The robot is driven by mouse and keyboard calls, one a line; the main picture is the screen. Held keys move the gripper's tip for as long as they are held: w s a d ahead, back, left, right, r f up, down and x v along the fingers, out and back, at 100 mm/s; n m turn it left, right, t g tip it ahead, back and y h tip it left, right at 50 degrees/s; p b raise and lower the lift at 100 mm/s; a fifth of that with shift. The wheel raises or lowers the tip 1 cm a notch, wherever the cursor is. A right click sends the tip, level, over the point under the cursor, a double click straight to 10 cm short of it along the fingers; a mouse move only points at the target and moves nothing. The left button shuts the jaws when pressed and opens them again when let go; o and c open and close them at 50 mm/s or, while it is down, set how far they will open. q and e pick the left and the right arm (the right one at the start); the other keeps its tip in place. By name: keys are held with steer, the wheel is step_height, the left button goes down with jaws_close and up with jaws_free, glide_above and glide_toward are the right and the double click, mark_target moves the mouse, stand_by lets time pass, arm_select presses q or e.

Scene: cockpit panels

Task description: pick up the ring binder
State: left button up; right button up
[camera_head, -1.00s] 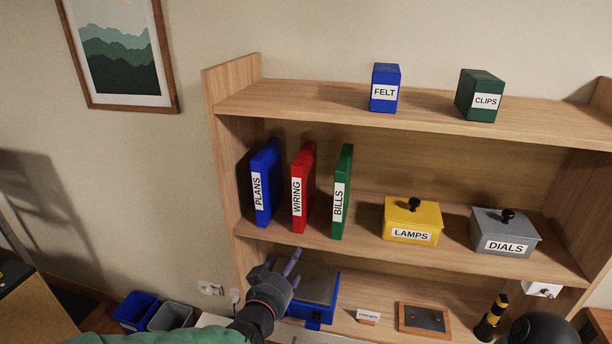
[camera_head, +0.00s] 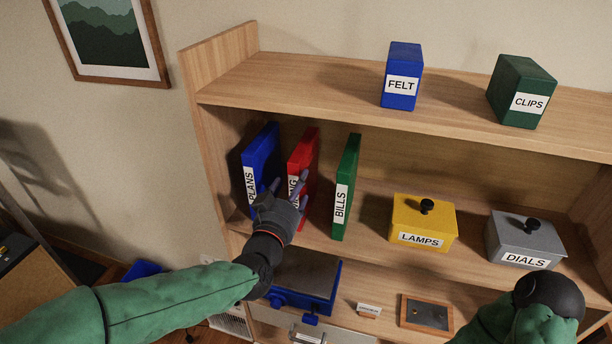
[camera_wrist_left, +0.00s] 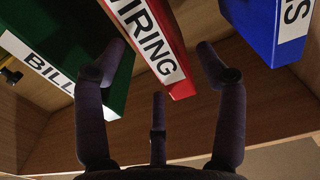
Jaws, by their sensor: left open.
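Three ring binders stand upright on the middle shelf: a blue one labelled PLANS (camera_head: 263,150), a red one labelled WIRING (camera_head: 304,147) and a green one labelled BILLS (camera_head: 346,180). My left gripper (camera_head: 288,190) is in front of the red binder and hides the lower part of its spine. In the left wrist view the red binder (camera_wrist_left: 172,35) lies between the spread fingers of the open left gripper (camera_wrist_left: 161,65), with the green binder (camera_wrist_left: 70,65) and the blue binder (camera_wrist_left: 255,25) on either side. My right gripper is not in view; only part of my right arm shows.
A yellow LAMPS box (camera_head: 423,222) and a grey DIALS box (camera_head: 525,240) stand right of the binders. A FELT box (camera_head: 401,75) and a CLIPS box (camera_head: 521,90) sit on the top shelf. A blue device (camera_head: 306,285) is below. Narrow gaps separate the binders.

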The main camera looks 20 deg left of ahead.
mark_target(305, 167)
arm_select(q)
steer(key=w+p, duration=0.1)
steer(key=w, duration=0.7)
steer(key=shift+d, duration=0.15)
steer(key=shift+w, duration=0.1)
jaws_close()
